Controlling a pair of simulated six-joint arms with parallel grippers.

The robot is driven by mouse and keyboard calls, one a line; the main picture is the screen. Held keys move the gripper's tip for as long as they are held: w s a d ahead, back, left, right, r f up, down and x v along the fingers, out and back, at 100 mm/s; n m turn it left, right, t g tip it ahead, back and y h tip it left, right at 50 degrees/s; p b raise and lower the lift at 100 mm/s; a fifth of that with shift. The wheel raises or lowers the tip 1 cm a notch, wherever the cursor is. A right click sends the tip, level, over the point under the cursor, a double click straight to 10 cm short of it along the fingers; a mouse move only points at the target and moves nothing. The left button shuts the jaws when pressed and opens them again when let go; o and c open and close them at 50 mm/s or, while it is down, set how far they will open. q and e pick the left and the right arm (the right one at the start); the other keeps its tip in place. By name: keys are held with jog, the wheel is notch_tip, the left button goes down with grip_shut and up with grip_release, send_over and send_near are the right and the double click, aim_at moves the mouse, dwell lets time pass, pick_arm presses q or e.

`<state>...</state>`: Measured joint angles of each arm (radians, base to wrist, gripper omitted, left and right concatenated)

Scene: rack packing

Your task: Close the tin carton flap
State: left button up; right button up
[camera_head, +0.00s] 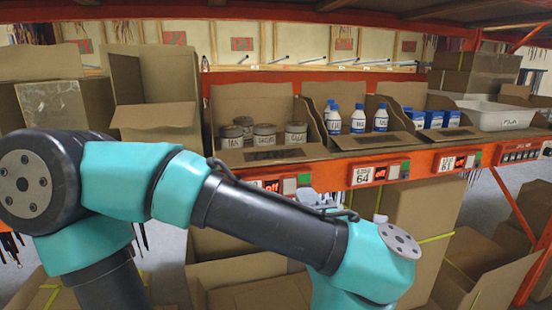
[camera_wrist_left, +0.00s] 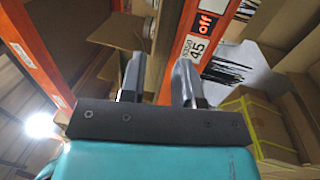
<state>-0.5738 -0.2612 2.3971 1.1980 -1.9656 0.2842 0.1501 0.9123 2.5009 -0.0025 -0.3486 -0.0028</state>
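The tin carton (camera_head: 226,104) is a brown cardboard box on the rack shelf in the head view, holding several grey tins (camera_head: 264,136). Its front flap (camera_head: 262,156) is folded down and out toward the shelf's front edge, and its back panel stands upright. My left arm crosses in front, below the shelf. My left gripper (camera_head: 318,199) shows only in part behind that arm, near the orange beam and right of the flap. In the left wrist view the two fingers (camera_wrist_left: 159,75) are apart with nothing held between them. My right gripper is not in view.
A carton of white bottles with blue caps (camera_head: 357,121) and blue-and-white boxes (camera_head: 434,119) stand right of the tins. The orange shelf beam (camera_head: 412,168) carries labels and displays. Open cartons (camera_head: 152,86) stand at left; large cartons (camera_head: 425,205) stand below the shelf.

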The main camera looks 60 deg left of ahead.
aim_at(276, 157)
pick_arm(q)
jog(key=shift+s+a+r+n+g, duration=0.1)
jog(key=shift+s+n+g, duration=0.2)
jog(key=shift+s, duration=0.2)
jog(key=shift+a, duration=0.1)
jog(key=shift+x, duration=8.65)
jog(key=shift+c, duration=0.2)
grip_shut()
